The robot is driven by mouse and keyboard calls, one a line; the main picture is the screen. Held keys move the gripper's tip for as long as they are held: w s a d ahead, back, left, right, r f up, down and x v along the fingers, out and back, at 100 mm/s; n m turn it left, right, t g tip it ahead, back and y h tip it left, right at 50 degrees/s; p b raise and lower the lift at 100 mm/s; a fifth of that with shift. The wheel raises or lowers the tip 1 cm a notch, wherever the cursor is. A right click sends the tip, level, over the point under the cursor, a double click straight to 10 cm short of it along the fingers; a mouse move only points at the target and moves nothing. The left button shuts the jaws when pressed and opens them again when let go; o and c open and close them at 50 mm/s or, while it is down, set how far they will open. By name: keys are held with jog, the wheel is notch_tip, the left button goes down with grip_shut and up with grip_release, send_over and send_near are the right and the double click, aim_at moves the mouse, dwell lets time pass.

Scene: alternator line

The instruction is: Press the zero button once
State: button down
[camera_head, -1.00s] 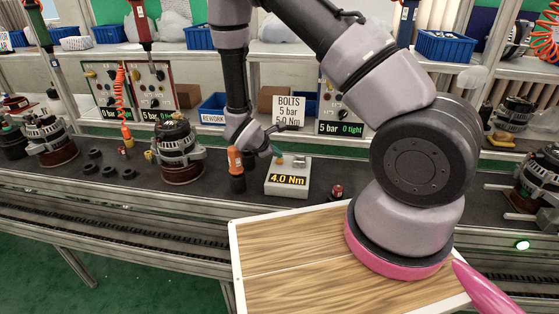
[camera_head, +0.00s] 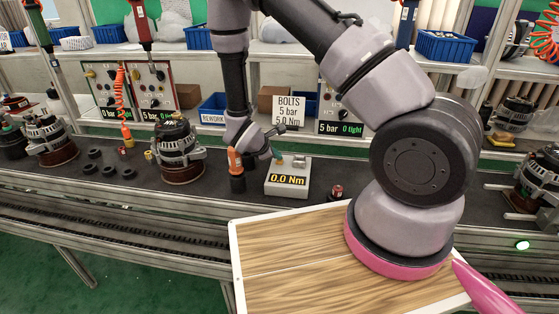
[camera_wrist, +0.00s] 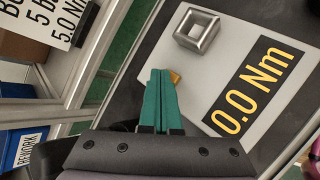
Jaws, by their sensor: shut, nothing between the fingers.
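The torque tester (camera_head: 287,188) is a light grey box on the dark bench, its display (camera_head: 287,180) reading 0.0 Nm. The same box (camera_wrist: 205,75) and display (camera_wrist: 258,86) fill the right of the wrist view. A square metal socket (camera_wrist: 197,30) stands on its top. A small yellow-orange piece (camera_wrist: 175,77), which looks like the zero button, shows at my fingertips, partly hidden by them. My gripper (camera_wrist: 160,74) has its teal fingers shut together and empty, over the tester's top beside that piece. I cannot tell whether they touch it. In the head view the fingertips (camera_head: 278,158) are at the tester's back left.
An orange and black cylinder (camera_head: 236,170) stands left of the tester, close to my wrist. A BOLTS sign (camera_head: 292,110) stands behind. An alternator (camera_head: 177,150) is to the left, a small red-topped part (camera_head: 336,191) to the right. A wooden-topped surface (camera_head: 290,265) lies in front.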

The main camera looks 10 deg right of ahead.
aim_at(277, 162)
jog(key=shift+r, duration=0.9)
jog(key=shift+r, duration=2.5)
